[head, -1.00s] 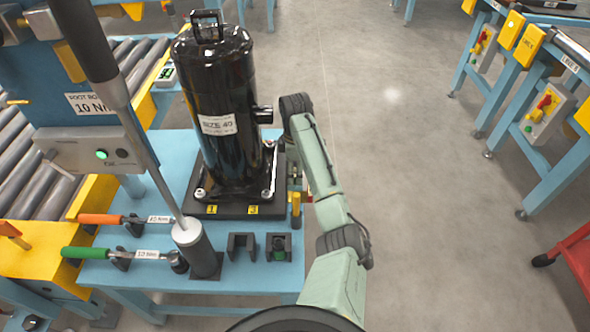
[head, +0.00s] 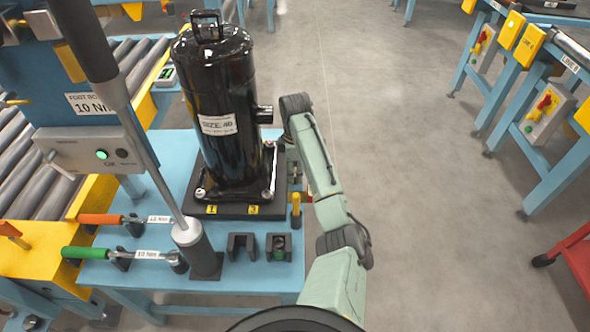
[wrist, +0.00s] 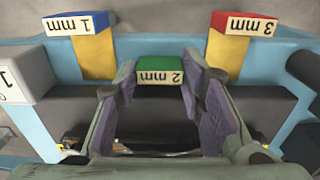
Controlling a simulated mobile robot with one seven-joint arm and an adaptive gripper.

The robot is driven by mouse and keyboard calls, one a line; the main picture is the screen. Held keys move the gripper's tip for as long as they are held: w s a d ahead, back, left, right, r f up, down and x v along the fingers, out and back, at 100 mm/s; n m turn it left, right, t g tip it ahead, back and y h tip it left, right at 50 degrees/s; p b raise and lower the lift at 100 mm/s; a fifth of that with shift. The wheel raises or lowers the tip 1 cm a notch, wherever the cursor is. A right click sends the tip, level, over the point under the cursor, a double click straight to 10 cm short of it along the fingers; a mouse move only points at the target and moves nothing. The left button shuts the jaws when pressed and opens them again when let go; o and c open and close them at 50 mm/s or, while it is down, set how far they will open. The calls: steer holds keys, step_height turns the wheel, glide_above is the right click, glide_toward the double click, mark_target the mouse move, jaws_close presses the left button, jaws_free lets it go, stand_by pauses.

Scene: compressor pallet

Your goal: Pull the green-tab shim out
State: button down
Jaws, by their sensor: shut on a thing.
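The green tab marked 2 mm (wrist: 160,72) is in the middle of the wrist view. My gripper (wrist: 159,88) is shut on it, with one purple-padded finger on each side. The shim part beyond the tab cannot be made out. In the head view my gripper is out of sight at the right of the black compressor (head: 222,115). My arm reaches in there beside the compressor's dark base. The green tab cannot be made out in that view.
A blue 1 mm tab (wrist: 92,22) and a red 3 mm tab (wrist: 245,23) stand on yellow pieces either side of the green one. A pale block (wrist: 22,78) is at the left. Green (head: 88,252) and orange (head: 98,219) handled wrenches lie at the table's front left.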

steer(key=shift+d+p, duration=0.3)
steer(key=shift+d, duration=2.2)
steer(key=c, duration=1.1)
jaws_free()
steer(key=shift+o, duration=0.3)
step_height(320, 180, up, 12)
